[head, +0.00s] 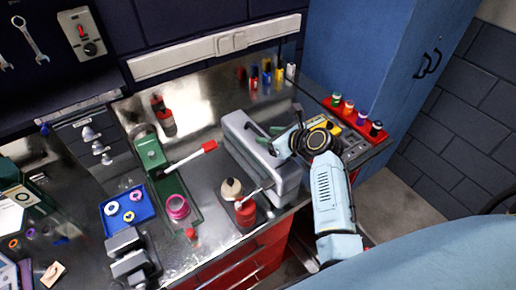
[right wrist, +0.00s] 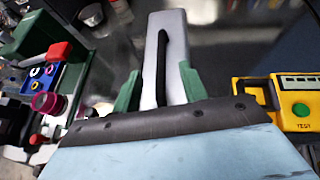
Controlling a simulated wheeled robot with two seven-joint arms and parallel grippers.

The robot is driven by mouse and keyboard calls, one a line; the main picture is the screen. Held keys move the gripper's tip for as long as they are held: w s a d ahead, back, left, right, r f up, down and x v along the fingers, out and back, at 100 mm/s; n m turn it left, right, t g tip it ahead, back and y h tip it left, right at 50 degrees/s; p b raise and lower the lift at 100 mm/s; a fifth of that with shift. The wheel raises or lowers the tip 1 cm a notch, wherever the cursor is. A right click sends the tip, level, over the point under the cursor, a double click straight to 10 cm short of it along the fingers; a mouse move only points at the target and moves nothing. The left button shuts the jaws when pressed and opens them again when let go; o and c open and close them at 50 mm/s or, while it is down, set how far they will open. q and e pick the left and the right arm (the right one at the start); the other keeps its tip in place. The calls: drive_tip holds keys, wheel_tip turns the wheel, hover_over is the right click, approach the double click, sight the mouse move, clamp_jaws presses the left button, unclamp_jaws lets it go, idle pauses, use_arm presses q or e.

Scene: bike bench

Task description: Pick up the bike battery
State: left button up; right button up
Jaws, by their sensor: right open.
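The bike battery (head: 240,128) is a long silver-grey case with a black handle strip. It lies on the steel bench, right of centre in the head view. My right gripper (head: 275,138) is over it, partly hiding its top. In the right wrist view the battery (right wrist: 176,32) runs away from me. My right gripper (right wrist: 160,90) is open, its green fingers one on each side of the black handle (right wrist: 161,68). I cannot tell whether the fingers touch the case. My left gripper is not in view.
A yellow tester (right wrist: 275,93) stands right of the gripper. A red tray (head: 357,122) of small bottles is at the bench's right edge. A red bottle (head: 245,213) stands close in front of the battery. A green stand (head: 150,152) and blue tray (head: 127,208) are further left.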

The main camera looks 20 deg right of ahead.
sight(260, 133)
drive_tip(key=shift+w+a+f, duration=0.1)
drive_tip(key=shift+w, duration=0.15)
drive_tip(key=shift+w+a+f, duration=0.15)
drive_tip(key=shift+w+f, duration=0.05)
drive_tip(key=shift+w, duration=0.35)
drive_tip(key=x, duration=0.3)
drive_tip(key=shift+w, duration=0.25)
drive_tip(key=shift+w+f, duration=0.15)
clamp_jaws()
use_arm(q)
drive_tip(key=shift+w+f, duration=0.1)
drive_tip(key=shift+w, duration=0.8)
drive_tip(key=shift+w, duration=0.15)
